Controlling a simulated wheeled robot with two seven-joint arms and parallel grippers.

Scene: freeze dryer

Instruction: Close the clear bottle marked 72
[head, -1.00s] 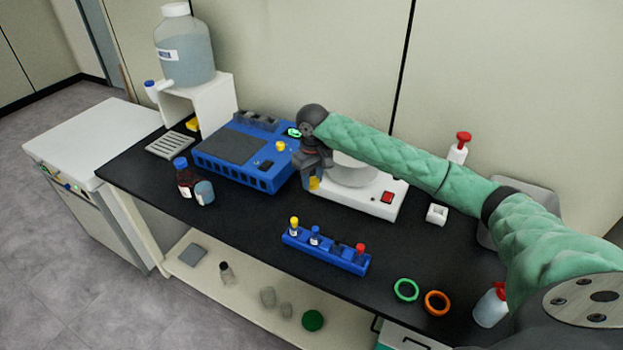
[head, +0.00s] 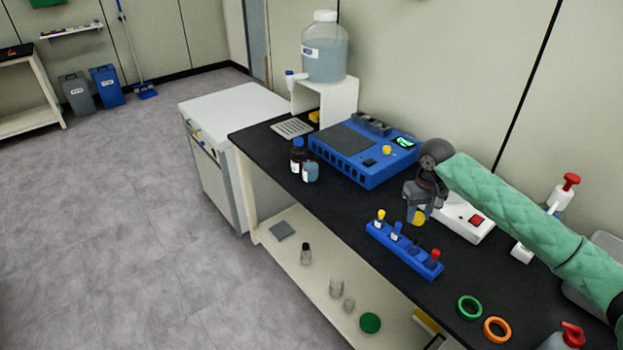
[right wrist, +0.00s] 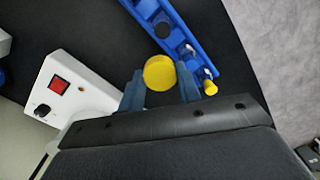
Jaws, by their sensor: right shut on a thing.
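My right gripper (head: 417,214) is shut on a yellow round cap (head: 419,218), above the bench just behind the blue rack (head: 404,250). In the right wrist view the cap (right wrist: 159,73) sits between the two blue fingertips; whether anything is under it is hidden. The rack holds small vials with yellow (head: 381,215), blue (head: 397,228), dark and red (head: 435,254) tops. No number 72 is readable, so I cannot tell which bottle is the marked one. My left gripper is not in view.
A blue machine (head: 365,152) and a white device with a red switch (head: 468,222) stand behind. Brown (head: 297,158) and blue-labelled bottles stand left. Green (head: 469,307) and orange (head: 497,329) rings lie right. Glassware (head: 336,287) stands on the lower shelf.

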